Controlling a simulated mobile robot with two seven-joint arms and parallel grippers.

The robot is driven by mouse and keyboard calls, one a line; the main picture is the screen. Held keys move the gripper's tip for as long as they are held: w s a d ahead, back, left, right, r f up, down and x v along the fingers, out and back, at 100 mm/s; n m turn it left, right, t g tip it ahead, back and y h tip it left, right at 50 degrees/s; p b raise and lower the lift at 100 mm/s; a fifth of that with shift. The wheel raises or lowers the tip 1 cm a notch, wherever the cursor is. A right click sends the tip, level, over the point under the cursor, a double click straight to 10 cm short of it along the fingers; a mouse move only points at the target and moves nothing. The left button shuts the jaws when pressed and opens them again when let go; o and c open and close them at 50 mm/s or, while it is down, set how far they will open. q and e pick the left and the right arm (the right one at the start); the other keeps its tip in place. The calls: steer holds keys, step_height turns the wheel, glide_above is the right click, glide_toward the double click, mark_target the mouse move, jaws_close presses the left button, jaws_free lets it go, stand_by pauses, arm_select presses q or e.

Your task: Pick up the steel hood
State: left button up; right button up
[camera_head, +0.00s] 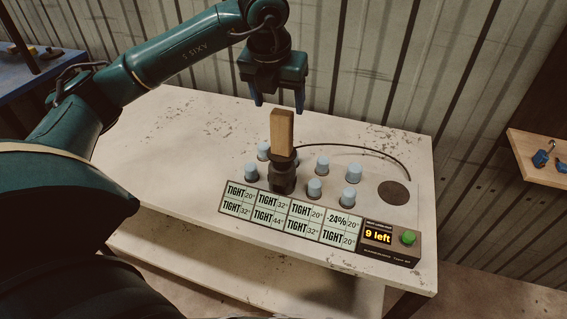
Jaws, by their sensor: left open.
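I cannot make out a thing that is clearly a steel hood. My left gripper (278,99) is open and empty, pointing down with its blue fingers apart. It is above a dark tool (283,172) with an upright tan block-shaped handle (282,132), and does not appear to touch it. My right gripper is not in view.
A display panel (308,222) reading "TIGHT", "-24%" and "9 left" runs along the table's front, with a green button (408,237). The white table (160,150) is bare on the left. A wooden shelf (540,165) with small blue items is at far right. A corrugated wall stands behind.

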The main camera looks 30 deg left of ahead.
mark_target(281, 112)
arm_select(q)
steer(key=shift+d+p+x, duration=0.1)
steer(key=shift+p+x, duration=0.3)
steer(key=shift+x, duration=1.3)
steer(key=shift+d+p+x, duration=0.15)
steer(key=shift+p+x, duration=0.2)
steer(key=shift+x, duration=1.3)
jaws_close()
